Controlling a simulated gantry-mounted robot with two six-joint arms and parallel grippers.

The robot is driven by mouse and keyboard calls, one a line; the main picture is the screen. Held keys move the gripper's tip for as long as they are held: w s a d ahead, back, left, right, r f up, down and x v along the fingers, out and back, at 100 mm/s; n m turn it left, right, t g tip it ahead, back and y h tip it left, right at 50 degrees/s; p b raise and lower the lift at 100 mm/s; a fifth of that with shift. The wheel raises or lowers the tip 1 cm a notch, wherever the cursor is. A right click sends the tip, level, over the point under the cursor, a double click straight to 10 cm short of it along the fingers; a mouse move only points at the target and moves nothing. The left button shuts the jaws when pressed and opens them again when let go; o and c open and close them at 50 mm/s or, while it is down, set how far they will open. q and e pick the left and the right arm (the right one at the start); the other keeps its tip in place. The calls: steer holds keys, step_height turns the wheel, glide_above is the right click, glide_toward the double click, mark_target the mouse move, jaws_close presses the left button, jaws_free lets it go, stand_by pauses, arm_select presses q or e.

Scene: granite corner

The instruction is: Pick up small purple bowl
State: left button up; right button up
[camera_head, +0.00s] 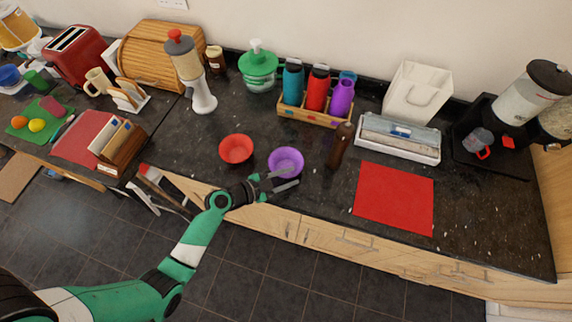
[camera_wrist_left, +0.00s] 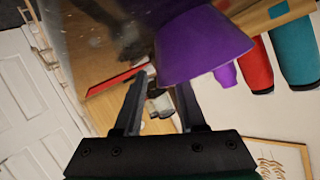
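The small purple bowl (camera_head: 286,163) stands upright on the dark counter near its front edge. My left gripper (camera_head: 294,177) is just in front of the bowl's near side, its fingers apart and pointing right. In the left wrist view the bowl (camera_wrist_left: 200,45) is large and sits beyond and above the right finger. The two fingers of my left gripper (camera_wrist_left: 160,85) are spread, with no bowl wall seen between them. I cannot tell whether a finger touches the bowl. My right gripper is not in view.
A red bowl (camera_head: 236,149) stands left of the purple one. A brown bottle (camera_head: 340,145) is to the right, and a wooden rack (camera_head: 312,116) with colored bottles is behind. A red mat (camera_head: 394,198) lies farther right. The counter's front edge is close to my gripper.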

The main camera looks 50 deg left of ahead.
arm_select(q)
jaws_close()
steer(key=shift+f, duration=0.1)
stand_by(1.2)
